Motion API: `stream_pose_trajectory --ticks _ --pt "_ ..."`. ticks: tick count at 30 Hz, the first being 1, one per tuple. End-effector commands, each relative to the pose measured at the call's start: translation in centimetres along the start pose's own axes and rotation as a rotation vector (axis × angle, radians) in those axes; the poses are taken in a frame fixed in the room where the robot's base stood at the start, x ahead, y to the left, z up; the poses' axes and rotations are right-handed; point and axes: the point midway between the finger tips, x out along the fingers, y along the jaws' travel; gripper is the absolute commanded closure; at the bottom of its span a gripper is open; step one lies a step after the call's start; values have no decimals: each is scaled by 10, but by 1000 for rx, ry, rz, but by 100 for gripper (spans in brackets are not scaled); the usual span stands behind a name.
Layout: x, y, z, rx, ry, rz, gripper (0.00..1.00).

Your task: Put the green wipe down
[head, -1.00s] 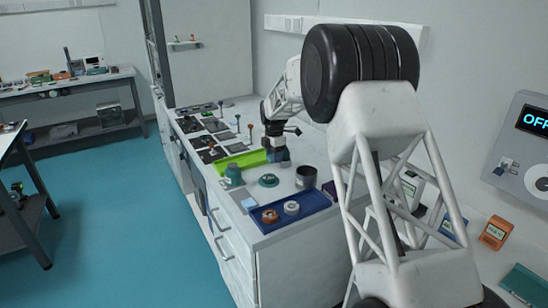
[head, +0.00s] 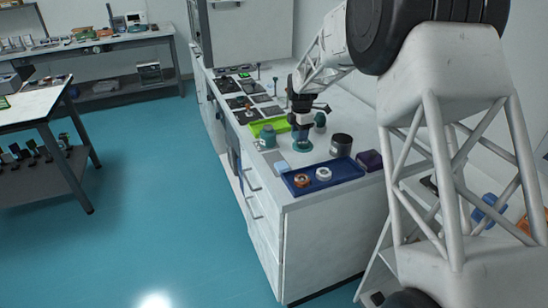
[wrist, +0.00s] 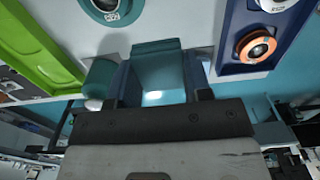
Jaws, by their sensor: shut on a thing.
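The green wipe (wrist: 156,47), a teal folded piece, is between the fingers of my gripper (wrist: 158,92) in the wrist view. My gripper is shut on it. In the head view my gripper (head: 301,135) is over the white counter, just behind and above a round teal piece (head: 303,147). I cannot make out the wipe clearly there. The round piece also shows at the top of the wrist view (wrist: 112,8). I cannot tell the gap between the wipe and the counter.
A blue tray (head: 345,177) holds an orange ring (head: 302,181) and a white ring (head: 323,174). A dark cup (head: 341,145), a teal bottle (head: 267,137), a pale blue piece (head: 281,167) and a lime-green tray (head: 258,128) stand close by. A purple box (head: 370,160) is at the right.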

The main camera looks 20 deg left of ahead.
Motion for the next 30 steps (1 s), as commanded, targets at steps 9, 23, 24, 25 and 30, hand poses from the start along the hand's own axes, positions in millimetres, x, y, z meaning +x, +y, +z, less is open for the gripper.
stream_pose_trajectory --ticks 9,23,24,25,30 --pt "13 -54 -62 -3 -1 -1 77" --pt "30 -119 -118 -1 -2 -1 77" --pt "31 -121 -120 -2 -2 -1 77" --pt "31 -122 -121 -1 -2 -1 77" --pt "32 -125 -123 -1 -2 0 77"
